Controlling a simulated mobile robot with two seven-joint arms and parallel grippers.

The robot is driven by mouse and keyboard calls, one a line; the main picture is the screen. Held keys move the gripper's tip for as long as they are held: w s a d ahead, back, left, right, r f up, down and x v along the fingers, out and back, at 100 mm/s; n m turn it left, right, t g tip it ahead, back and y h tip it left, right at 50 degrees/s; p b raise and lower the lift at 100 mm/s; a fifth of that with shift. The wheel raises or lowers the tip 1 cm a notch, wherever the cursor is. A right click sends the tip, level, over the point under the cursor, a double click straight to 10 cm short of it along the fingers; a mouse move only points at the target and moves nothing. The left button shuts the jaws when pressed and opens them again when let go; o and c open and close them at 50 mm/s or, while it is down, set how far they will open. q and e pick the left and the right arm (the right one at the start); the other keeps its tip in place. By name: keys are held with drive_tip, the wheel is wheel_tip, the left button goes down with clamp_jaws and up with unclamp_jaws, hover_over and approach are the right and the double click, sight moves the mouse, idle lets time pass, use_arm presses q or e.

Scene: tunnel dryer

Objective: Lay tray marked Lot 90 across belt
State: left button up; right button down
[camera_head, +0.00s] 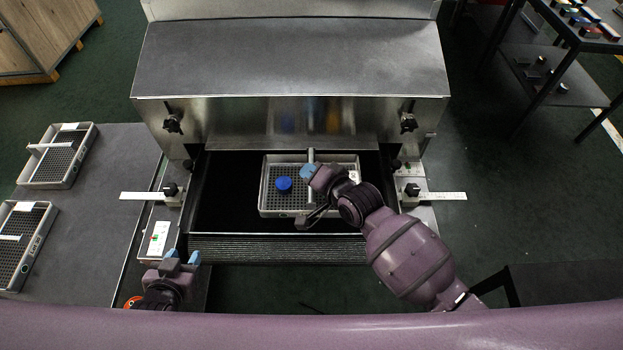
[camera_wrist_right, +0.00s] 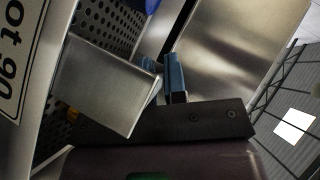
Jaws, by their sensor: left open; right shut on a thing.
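The tray marked Lot 90 is a grey perforated metal tray (camera_head: 284,212) on the black belt (camera_head: 225,190), in front of the dryer mouth. Its "ot 90" label (camera_wrist_right: 20,60) shows at the left of the right wrist view. A blue round piece (camera_head: 284,184) sits in its left half. My right gripper (camera_head: 309,172) is shut on the tray near its middle bar; the arm hides part of the tray's right side. In the right wrist view its blue fingertips (camera_wrist_right: 165,76) are partly behind a metal plate. My left gripper (camera_head: 182,257) is open and empty at the front left, below a control box.
Two other trays (camera_head: 67,182) (camera_head: 8,282) lie on the grey side table (camera_head: 100,215) at left. The steel dryer hood (camera_head: 290,60) rises behind the belt. Side guides with black knobs (camera_head: 170,189) (camera_head: 412,189) flank it. The control box (camera_head: 158,241) stands front left.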

drive_tip(key=f, duration=0.3)
drive_tip(key=shift+w, duration=0.2)
drive_tip(key=shift+w+f, duration=0.2)
drive_tip(key=shift+f, duration=0.05)
drive_tip(key=c, duration=1.6)
unclamp_jaws()
drive_tip(key=shift+f, duration=0.15)
drive_tip(key=o, duration=0.4)
drive_tip(key=shift+o, duration=0.2)
wheel_tip(320, 180, up, 5)
hover_over(341, 217)
drive_tip(key=shift+w+p, duration=0.15)
drive_tip(key=shift+p, duration=0.2)
